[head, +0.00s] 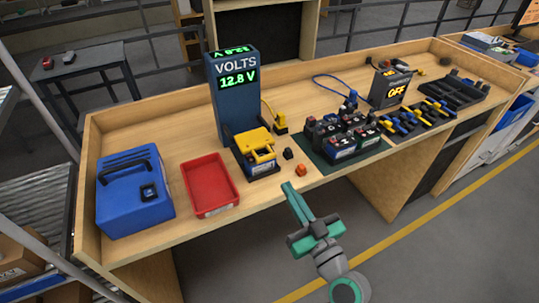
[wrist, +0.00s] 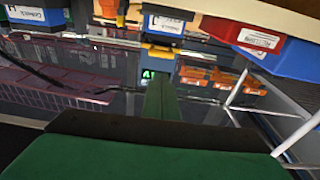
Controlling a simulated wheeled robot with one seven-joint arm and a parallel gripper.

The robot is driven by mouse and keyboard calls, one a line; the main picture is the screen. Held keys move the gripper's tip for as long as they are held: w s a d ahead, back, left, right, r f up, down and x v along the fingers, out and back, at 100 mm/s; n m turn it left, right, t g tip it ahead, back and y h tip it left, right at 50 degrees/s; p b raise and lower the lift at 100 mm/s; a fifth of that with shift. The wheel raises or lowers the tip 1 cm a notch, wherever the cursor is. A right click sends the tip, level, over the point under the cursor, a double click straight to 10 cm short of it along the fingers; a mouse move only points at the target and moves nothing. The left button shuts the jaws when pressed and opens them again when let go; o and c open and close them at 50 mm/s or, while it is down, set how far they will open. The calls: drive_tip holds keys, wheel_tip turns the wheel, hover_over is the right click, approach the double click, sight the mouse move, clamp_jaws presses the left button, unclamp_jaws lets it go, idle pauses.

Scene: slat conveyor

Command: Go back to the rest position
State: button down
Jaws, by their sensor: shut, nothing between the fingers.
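My gripper (head: 288,187) has green fingers held together, with nothing between them. In the head view it is at the front edge of the workbench (head: 240,209), around the middle, just below a small orange piece. In the wrist view the shut green fingers (wrist: 161,98) point away from the camera, with the dark gripper body below them. My arm comes in from the bottom of the head view.
On the bench are a blue case (head: 133,192), a red tray (head: 210,184), a voltmeter (head: 233,100) reading 12.8 V, a yellow-topped battery (head: 257,150), a green mat (head: 372,150) with several batteries, and a unit reading OFF (head: 390,88). The floor in front (head: 400,265) is clear.

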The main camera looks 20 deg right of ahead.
drive_tip(key=shift+f, duration=0.1)
drive_tip(key=s+a+f+m+g+h, duration=0.2)
drive_tip(key=s+a+f+m, duration=0.15)
drive_tip(key=a+f, duration=0.4)
drive_tip(key=s+a+f+m+g+h, duration=0.2)
drive_tip(key=s+a+f, duration=0.25)
drive_tip(key=f, duration=0.65)
drive_tip(key=s+a+n+y, duration=0.1)
drive_tip(key=s+a+n, duration=0.1)
drive_tip(key=s+a, duration=0.3)
drive_tip(key=s+a+n+y, duration=0.2)
drive_tip(key=s+a, duration=0.3)
drive_tip(key=s, duration=0.8)
drive_tip(key=shift+a+r+n, duration=0.2)
drive_tip(key=shift+r+n, duration=0.05)
drive_tip(key=shift+n, duration=0.1)
drive_tip(key=shift+s, duration=0.15)
drive_tip(key=c, duration=2.4)
unclamp_jaws()
drive_tip(key=shift+c, duration=0.2)
